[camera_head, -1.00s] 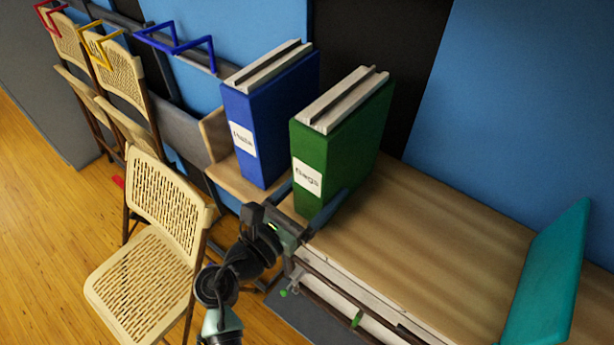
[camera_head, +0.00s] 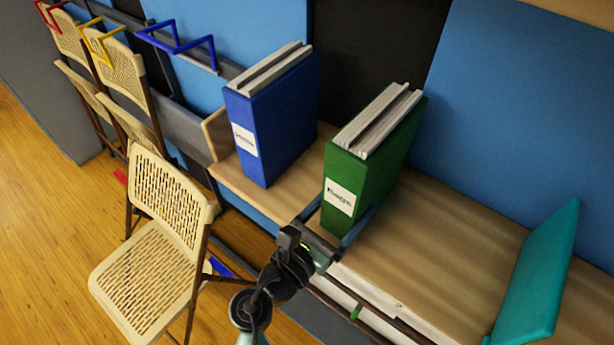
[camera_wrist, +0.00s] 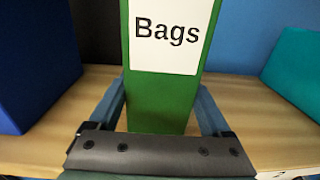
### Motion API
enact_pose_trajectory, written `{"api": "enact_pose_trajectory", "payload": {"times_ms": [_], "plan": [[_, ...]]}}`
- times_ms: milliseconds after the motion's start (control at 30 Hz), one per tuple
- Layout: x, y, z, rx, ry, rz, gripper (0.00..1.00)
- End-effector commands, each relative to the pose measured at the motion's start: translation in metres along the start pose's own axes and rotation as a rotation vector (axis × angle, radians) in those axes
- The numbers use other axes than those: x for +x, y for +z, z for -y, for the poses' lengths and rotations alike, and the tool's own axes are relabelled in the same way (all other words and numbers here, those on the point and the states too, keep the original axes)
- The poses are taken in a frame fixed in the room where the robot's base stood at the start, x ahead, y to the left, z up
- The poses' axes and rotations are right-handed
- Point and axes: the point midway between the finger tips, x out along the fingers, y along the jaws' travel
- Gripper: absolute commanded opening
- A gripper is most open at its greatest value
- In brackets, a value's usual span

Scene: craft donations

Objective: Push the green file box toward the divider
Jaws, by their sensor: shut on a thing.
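The green file box (camera_head: 388,152), labelled "Bags", stands upright on the wooden shelf with papers showing at its top. My gripper (camera_head: 345,212) is at the lower front of the box, with one finger along each side, shut on it. The wrist view shows the green box (camera_wrist: 160,102) between both fingers, its far side hidden. The teal divider (camera_head: 542,270) stands tilted at the right end of the shelf, apart from the box. It also shows at the right of the wrist view (camera_wrist: 296,72).
A blue file box (camera_head: 290,115) stands left of the green one, with a gap between them. The wooden shelf (camera_head: 450,235) is bare between the green box and the divider. A blue panel (camera_head: 520,120) rises behind. A tan folding chair (camera_head: 150,260) stands at the left.

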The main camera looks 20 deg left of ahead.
Motion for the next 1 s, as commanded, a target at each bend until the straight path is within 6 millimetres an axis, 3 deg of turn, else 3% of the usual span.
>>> {"api": "enact_pose_trajectory", "payload": {"times_ms": [1000], "plan": [[0.002,0.0,0.064,-0.002,-0.006,-0.001,0.16]]}}
